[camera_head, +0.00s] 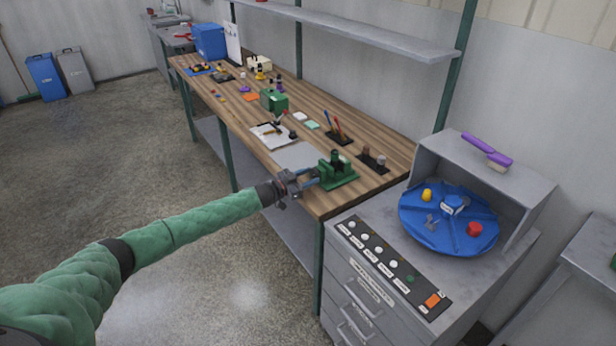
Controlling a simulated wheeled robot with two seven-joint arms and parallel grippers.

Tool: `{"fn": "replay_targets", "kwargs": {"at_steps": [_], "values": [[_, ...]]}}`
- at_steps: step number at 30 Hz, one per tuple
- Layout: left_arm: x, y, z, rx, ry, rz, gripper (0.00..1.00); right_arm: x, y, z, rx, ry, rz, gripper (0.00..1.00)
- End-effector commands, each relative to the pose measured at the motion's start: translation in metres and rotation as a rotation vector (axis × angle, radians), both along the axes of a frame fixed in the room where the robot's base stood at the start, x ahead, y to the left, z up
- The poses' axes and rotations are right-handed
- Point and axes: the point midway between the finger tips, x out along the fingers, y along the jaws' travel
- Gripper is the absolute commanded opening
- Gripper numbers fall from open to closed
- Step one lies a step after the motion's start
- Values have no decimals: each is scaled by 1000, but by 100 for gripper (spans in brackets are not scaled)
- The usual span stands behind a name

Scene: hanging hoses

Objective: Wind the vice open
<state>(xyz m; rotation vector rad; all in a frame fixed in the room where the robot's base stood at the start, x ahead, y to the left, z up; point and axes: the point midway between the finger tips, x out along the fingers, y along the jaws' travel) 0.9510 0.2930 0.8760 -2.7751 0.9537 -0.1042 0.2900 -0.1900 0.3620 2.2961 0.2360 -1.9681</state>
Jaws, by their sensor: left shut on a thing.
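A green vice (337,172) stands on the near right end of the wooden workbench, close to its front edge. My left arm, in a green sleeve, reaches in from the lower left. My left gripper (301,182) is at the front of the vice and shut on the vice handle, which is mostly hidden by the fingers. The gap between the vice jaws is too small to tell. My right gripper is not in view.
A grey cabinet with a blue turntable (418,232) and a button panel (385,262) stands at the right. A shelf (350,28) hangs above the bench.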

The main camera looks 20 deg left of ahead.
Motion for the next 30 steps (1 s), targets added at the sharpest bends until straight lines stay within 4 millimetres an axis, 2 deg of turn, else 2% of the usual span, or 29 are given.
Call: {"fn": "replay_targets", "kwargs": {"at_steps": [14, 30], "values": [[-1, 1, -2, -352, 279, 2, 18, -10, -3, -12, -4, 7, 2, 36], [-2, -1, -3, -632, 497, 2, 18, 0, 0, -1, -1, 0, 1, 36]]}}
